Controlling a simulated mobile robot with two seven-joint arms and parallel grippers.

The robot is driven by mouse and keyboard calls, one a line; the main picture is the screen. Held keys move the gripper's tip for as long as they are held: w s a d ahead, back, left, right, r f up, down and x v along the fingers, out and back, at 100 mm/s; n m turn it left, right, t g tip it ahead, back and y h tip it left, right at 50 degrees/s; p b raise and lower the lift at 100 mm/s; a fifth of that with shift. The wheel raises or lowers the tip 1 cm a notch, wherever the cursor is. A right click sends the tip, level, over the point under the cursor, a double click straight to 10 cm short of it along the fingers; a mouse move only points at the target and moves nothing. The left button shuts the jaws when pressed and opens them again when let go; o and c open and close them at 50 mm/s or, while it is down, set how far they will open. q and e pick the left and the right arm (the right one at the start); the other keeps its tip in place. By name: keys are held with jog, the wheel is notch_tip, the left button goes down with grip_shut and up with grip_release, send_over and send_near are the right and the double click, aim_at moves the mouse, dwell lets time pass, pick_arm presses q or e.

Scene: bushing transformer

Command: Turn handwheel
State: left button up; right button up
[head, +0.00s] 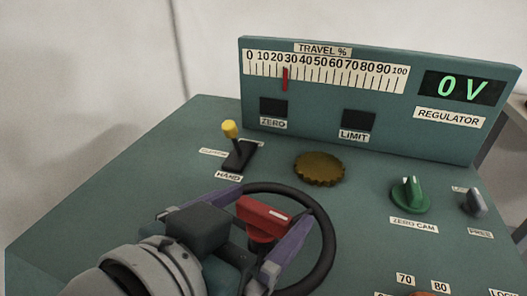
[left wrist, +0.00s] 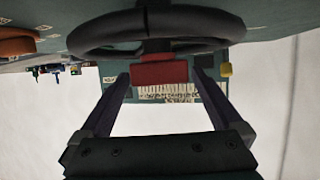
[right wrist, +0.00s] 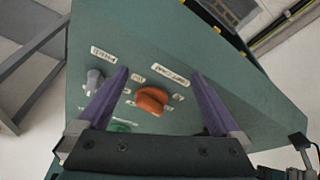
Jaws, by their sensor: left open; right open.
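The black handwheel (head: 327,254) stands on the green sloping panel, with a red block (head: 264,219) at its centre. In the left wrist view the handwheel's rim (left wrist: 100,34) crosses the top, and the red block (left wrist: 160,73) sits between the fingers. My left gripper (head: 270,228) is open, with its two purple fingers on either side of the red block. I cannot tell whether the fingers touch it. My right gripper (right wrist: 158,82) is open and empty, facing the panel around an orange knob (right wrist: 152,100). It is not visible in the head view.
A yellow-tipped lever (head: 230,130) labelled HAND and a brown toothed knob (head: 319,169) stand beyond the handwheel. A green ZERO CAM knob (head: 410,196) and a grey knob (head: 474,203) are at right. The travel scale's red pointer (head: 285,79) is near 30; the display (head: 461,88) reads 0 V.

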pick_arm(q)
jog(key=shift+w+d+f, duration=0.15)
jog(key=shift+w+d, duration=0.05)
jog(key=shift+w, duration=0.15)
jog(key=shift+c, duration=0.4)
grip_shut()
dwell(0.4)
